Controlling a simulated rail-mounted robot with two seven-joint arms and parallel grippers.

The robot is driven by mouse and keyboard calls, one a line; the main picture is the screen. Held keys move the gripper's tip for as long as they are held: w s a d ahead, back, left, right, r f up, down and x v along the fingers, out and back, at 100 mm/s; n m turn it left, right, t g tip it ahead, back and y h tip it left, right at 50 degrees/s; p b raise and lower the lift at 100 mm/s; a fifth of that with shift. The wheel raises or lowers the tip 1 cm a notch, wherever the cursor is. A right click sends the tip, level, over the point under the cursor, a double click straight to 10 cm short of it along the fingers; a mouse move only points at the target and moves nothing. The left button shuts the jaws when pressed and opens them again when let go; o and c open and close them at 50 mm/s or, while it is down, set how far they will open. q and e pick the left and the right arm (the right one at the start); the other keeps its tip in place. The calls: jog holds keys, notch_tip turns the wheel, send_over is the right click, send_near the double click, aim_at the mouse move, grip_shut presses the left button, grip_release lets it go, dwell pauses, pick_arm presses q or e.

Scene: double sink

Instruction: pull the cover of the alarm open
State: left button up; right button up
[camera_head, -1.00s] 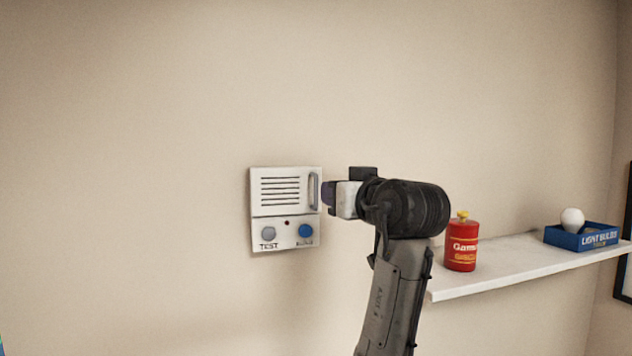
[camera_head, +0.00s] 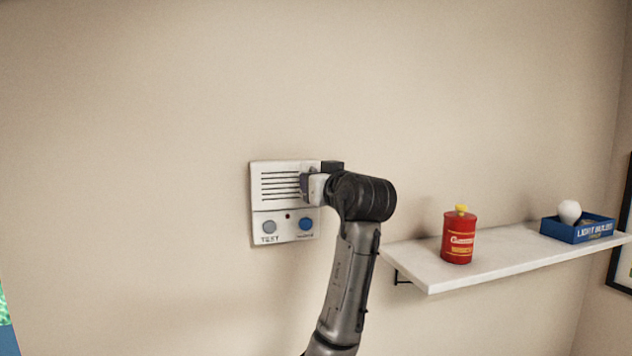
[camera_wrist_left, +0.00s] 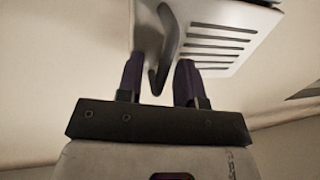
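The white alarm box (camera_head: 283,226) is on the wall. Its slotted cover (camera_head: 275,167) fills the upper part and looks closed. Below it are a grey TEST button (camera_head: 269,227) and a blue button (camera_head: 306,224). My left gripper (camera_head: 304,186) is at the cover's right side and hides the handle in the head view. In the left wrist view, the dark curved handle (camera_wrist_left: 164,50) runs down between the two spread fingers of my left gripper (camera_wrist_left: 160,85). Gaps show beside it, so the gripper looks open around the handle. My right gripper is not in view.
A white shelf (camera_head: 432,278) on the right wall side holds a red can (camera_head: 459,240) and a blue light bulb box (camera_head: 577,231). My arm rises just left of the shelf's end. The wall left of the alarm is clear.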

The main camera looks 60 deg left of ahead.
pick_arm(q)
jog(key=shift+c, duration=0.5)
grip_shut()
